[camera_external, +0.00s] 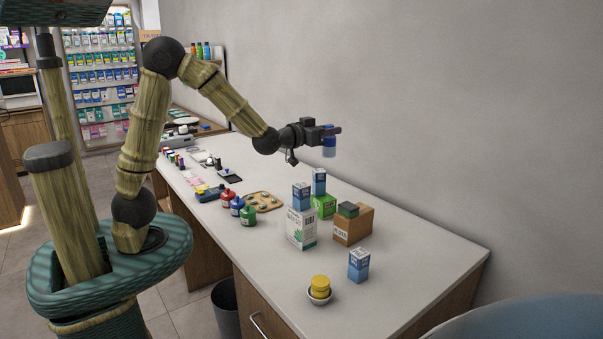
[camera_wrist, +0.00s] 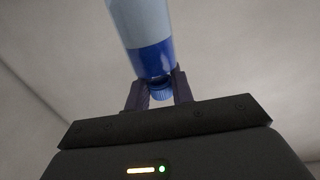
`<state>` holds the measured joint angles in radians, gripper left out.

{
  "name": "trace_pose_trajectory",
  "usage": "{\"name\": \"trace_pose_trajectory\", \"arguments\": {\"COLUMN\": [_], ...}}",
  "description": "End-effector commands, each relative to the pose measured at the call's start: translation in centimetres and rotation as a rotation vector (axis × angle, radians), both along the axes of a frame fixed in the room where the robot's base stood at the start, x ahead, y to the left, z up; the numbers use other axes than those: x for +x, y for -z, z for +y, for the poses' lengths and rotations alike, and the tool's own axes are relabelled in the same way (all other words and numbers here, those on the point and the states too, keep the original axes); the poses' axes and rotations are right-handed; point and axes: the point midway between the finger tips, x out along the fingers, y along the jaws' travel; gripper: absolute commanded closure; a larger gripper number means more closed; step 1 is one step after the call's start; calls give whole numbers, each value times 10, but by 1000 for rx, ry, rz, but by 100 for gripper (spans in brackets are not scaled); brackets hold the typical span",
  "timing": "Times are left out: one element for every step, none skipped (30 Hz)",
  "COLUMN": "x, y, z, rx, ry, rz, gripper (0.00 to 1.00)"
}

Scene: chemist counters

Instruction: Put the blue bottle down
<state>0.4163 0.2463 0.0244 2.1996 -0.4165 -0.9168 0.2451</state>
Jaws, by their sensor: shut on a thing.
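The blue bottle (camera_external: 329,147) is held in the air above the far side of the white counter (camera_external: 400,255), near the grey wall. It has a dark blue upper part and a paler blue body below. My gripper (camera_external: 331,131) is shut on its top end. In the wrist view the bottle (camera_wrist: 143,28) runs out of the top edge of the picture, slightly tilted there. Its ribbed blue cap sits between the two dark fingers of my gripper (camera_wrist: 158,90). Nothing touches the bottle from below.
Below stand a white carton (camera_external: 301,229), a green box (camera_external: 324,206) and a brown box (camera_external: 353,224), with small boxes around. A blue-white box (camera_external: 359,265) and a bowl with yellow discs (camera_external: 319,290) are nearer. Small bottles (camera_external: 248,216) and a tan tray (camera_external: 264,201) lie left. The right end is bare.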

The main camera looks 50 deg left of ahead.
Motion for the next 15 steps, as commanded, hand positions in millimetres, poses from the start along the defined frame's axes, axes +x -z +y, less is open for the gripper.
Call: {"name": "trace_pose_trajectory", "arguments": {"x": [-3,-5,-8,-10,-13,-17,-20,-23,-28,-32,-36,-42,-47,-52,-59], "y": [1,1,0,0,0,-1,-1,-1,-1,-1,-1,-1,-1,-1,0], "z": [-20,-29,-42,-51,-61,-74,-83,-93,-105,-114,-123,-136,-145,-154,-166], "rx": [-2,-2,-2,-2,-2,-2,-1,-1,-2,-1,-2,-2,-1,-1,-1], "ry": [15,19,25,29,34,40,45,49,56,60,64,71,76,82,90], "rz": [-2,-2,-1,0,-1,0,0,-1,-1,-1,-2,-2,-1,-1,-1], "gripper": [100,100,100,100,100,100,100,100,100,100,100,100,100,100,100]}}
